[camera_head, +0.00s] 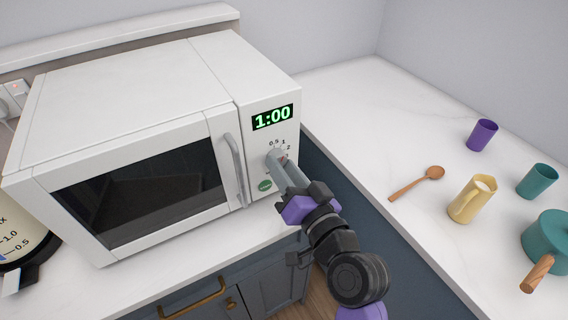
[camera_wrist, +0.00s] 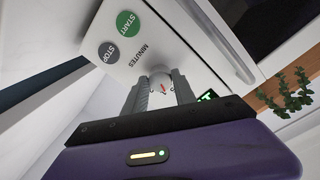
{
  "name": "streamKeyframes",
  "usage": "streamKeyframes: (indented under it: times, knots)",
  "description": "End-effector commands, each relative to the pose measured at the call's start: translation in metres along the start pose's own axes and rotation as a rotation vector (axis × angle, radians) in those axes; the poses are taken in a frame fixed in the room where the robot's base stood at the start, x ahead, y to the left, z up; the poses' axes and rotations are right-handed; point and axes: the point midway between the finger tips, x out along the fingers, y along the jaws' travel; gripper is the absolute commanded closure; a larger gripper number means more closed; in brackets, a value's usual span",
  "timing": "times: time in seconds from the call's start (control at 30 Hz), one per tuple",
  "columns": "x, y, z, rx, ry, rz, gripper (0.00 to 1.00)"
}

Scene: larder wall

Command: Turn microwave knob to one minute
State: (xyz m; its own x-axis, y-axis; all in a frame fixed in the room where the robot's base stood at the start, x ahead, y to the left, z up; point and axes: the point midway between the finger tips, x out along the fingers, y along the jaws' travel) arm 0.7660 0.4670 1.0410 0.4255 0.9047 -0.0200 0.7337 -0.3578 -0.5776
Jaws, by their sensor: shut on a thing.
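The white microwave (camera_head: 130,85) stands on the counter with its door closed. Its green display (camera_head: 272,117) reads 1:00. The knob sits below the display, ringed by small numbers; in the head view my gripper mostly covers it. In the wrist view the pale round knob (camera_wrist: 160,79) with a red mark shows between my fingertips. My gripper (camera_head: 278,160) is shut on the knob; the fingers (camera_wrist: 160,92) also show in the wrist view on either side of it. A green START button (camera_wrist: 127,23) and a grey STOP button (camera_wrist: 109,51) are on the same panel.
The door handle (camera_head: 234,170) stands out just left of my gripper. On the right counter are a wooden spoon (camera_head: 416,183), a yellow jug (camera_head: 472,200), a purple cup (camera_head: 482,135), a teal cup (camera_head: 537,181) and a teal pot (camera_head: 548,240). A kitchen scale (camera_head: 22,238) is at the left.

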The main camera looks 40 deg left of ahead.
Motion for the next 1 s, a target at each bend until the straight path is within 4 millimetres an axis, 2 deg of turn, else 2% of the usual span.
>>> streamKeyframes:
  times: [0.4, 1.0]
  knots:
    - [-0.0001, -0.0006, -0.0024, 0.247, -0.011, 0.004, 1.00]
    - [-0.0002, 0.0002, -0.0019, 0.306, -0.012, 0.004, 1.00]
